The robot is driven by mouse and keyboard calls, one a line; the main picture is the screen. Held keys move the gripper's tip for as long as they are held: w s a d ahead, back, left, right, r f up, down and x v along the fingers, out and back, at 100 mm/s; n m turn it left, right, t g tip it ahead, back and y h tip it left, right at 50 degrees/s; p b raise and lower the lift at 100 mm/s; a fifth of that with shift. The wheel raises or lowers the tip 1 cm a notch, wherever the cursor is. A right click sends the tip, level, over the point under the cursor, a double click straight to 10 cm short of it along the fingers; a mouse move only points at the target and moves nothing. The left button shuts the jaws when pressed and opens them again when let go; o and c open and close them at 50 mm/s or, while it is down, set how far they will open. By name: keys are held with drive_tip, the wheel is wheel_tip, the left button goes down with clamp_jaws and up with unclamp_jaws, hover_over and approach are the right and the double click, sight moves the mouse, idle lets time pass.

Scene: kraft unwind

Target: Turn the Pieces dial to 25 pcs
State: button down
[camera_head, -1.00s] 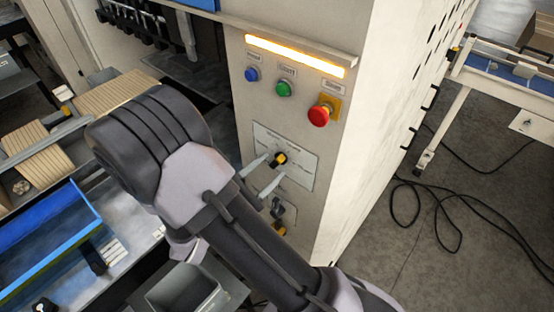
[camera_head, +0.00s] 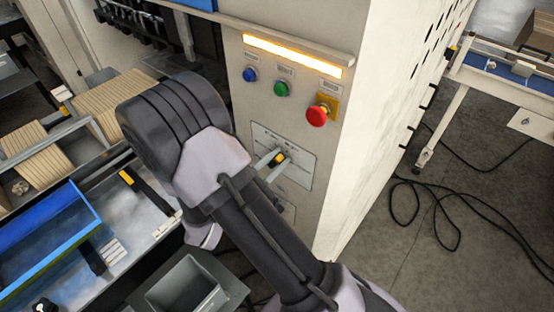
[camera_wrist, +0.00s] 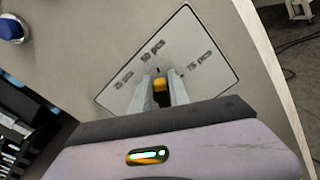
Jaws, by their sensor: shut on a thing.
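The Pieces dial (camera_head: 280,158) is a small black knob with a yellow face on a white plate on the cream machine panel. In the wrist view, the dial (camera_wrist: 160,84) sits between my two pale fingers, below the 50 pcs label. The 25 pcs label lies to the left and the 75 pcs label to the right. My gripper (camera_head: 273,164) is shut on the dial. The fingers also show in the wrist view (camera_wrist: 161,90). They hide the knob's sides, and I cannot tell clearly which label it points to.
Above the dial plate are a blue button (camera_head: 250,74), a green button (camera_head: 282,88) and a red stop button (camera_head: 317,115) under a lit orange bar (camera_head: 292,55). A blue tray (camera_head: 50,240) lies at left.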

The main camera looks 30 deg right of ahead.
drive_tip(key=shift+r+n+p, duration=0.1)
drive_tip(key=shift+n+p, duration=0.4)
drive_tip(key=shift+p, duration=0.05)
drive_tip(key=shift+w+a+n+p, duration=0.1)
drive_tip(key=shift+w+n+p, duration=0.1)
drive_tip(key=shift+n+p, duration=0.6)
drive_tip(key=c, duration=1.6)
unclamp_jaws()
drive_tip(key=o, duration=0.4)
drive_tip(key=shift+w, duration=0.1)
drive_tip(key=o, duration=0.5)
